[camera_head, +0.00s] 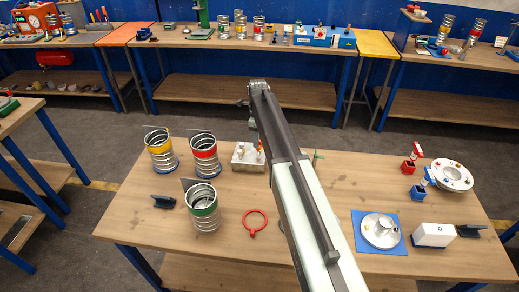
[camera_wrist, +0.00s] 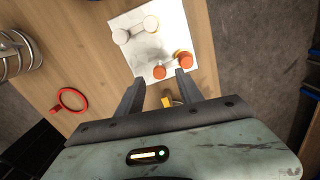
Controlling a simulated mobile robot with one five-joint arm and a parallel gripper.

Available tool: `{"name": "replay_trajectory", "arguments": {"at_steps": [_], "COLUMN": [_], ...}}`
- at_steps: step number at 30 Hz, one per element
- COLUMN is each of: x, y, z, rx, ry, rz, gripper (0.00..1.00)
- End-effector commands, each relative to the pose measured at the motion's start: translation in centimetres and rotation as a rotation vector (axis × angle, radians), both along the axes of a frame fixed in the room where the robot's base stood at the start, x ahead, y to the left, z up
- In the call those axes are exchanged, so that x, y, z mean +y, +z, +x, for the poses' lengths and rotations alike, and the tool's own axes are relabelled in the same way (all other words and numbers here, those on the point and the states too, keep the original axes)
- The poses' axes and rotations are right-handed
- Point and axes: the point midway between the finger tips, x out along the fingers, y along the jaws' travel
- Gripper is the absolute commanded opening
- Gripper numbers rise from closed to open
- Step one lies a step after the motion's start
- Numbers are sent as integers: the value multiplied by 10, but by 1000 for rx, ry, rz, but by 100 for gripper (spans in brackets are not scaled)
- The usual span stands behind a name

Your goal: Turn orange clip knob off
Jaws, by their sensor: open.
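A silver-white box (camera_head: 240,164) with several knobs on top stands on the table in the head view, left of my arm. In the wrist view the box (camera_wrist: 150,45) carries white knobs (camera_wrist: 150,23) and two orange round ends (camera_wrist: 159,72) (camera_wrist: 184,58). I cannot tell which is the clip knob's grip. My gripper (camera_wrist: 160,88) is open and empty, its fingers pointing toward the orange ends, apparently not touching them. A small yellow piece (camera_wrist: 167,101) shows between the fingers.
A blue plate with a metal disc (camera_head: 380,232), a white box (camera_head: 433,235) and a round white flange (camera_head: 452,175) are right.

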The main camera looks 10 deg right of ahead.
Motion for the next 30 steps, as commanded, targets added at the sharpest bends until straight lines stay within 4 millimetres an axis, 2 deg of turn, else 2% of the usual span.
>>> {"name": "replay_trajectory", "arguments": {"at_steps": [1, 4, 14, 18, 19, 21, 22, 30], "x": [0, 0, -1, -1, -1, -1, -9, -2], "y": [-19, -31, -32, -32, -32, -32, -32, -32], "z": [0, 0, 0, 0, 0, 0, 0, 0], "rx": [0, 0, 0, 0, 0, 0, 1, 1], "ry": [0, 0, -1, -1, -1, -1, -6, 38], "rz": [0, 0, 0, 0, 0, 0, 0, -2], "gripper": [43, 43, 43, 4, 0, 0, 0, 0]}}
